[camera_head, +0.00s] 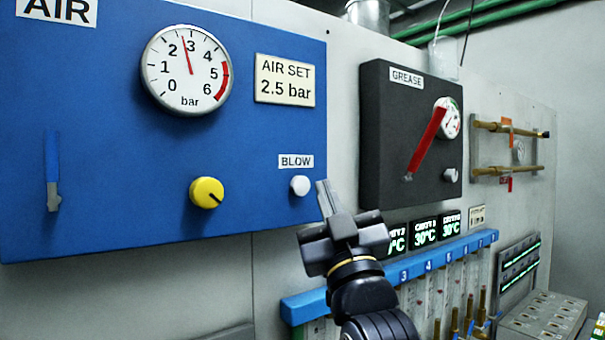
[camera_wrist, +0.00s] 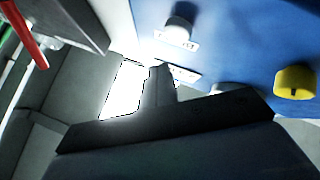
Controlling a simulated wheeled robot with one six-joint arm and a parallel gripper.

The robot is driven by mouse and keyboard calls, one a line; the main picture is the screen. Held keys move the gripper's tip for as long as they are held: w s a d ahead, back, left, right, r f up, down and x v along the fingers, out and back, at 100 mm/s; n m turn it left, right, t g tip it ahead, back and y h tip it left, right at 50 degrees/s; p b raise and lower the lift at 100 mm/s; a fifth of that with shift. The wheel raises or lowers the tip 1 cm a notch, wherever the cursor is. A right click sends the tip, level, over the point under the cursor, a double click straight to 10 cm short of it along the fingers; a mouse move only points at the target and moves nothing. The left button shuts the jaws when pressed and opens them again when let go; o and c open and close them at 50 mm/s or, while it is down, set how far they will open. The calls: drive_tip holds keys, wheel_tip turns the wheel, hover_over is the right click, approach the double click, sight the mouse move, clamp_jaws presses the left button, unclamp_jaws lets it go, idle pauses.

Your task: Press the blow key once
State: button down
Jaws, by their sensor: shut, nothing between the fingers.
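The blow key (camera_head: 300,185) is a round white button on the blue air panel (camera_head: 110,150), just below the BLOW label (camera_head: 296,161). My gripper (camera_head: 325,187) is shut and empty. In the head view its tips point up and appear just right of the key, with a small gap between them in the picture. In the wrist view the key (camera_wrist: 180,27) shows at the top, above the gripper tip (camera_wrist: 160,70), which appears apart from it. How far the tips are from the panel face is hard to tell.
A yellow knob (camera_head: 207,193) sits left of the key. A dark grease box (camera_head: 400,150) with a red lever (camera_head: 427,140) stands to the right. A blue numbered rail (camera_head: 400,270) runs below.

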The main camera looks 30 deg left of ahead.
sight(305, 178)
drive_tip(key=shift+w+a, duration=0.25)
drive_tip(key=shift+a, duration=0.25)
drive_tip(key=shift+w+a, duration=0.25)
drive_tip(key=shift+a, duration=0.25)
drive_tip(key=shift+w+a+f, duration=0.1)
drive_tip(key=shift+a, duration=0.05)
idle(1.3)
drive_tip(key=shift+w+a, duration=0.15)
drive_tip(key=shift+a, duration=0.1)
drive_tip(key=shift+w+a, duration=0.15)
drive_tip(key=shift+a, duration=0.25)
idle(0.6)
drive_tip(key=shift+d, duration=0.1)
drive_tip(key=shift+s+d+b, duration=0.4)
drive_tip(key=shift+d+b, duration=0.3)
drive_tip(key=shift+b, duration=0.25)
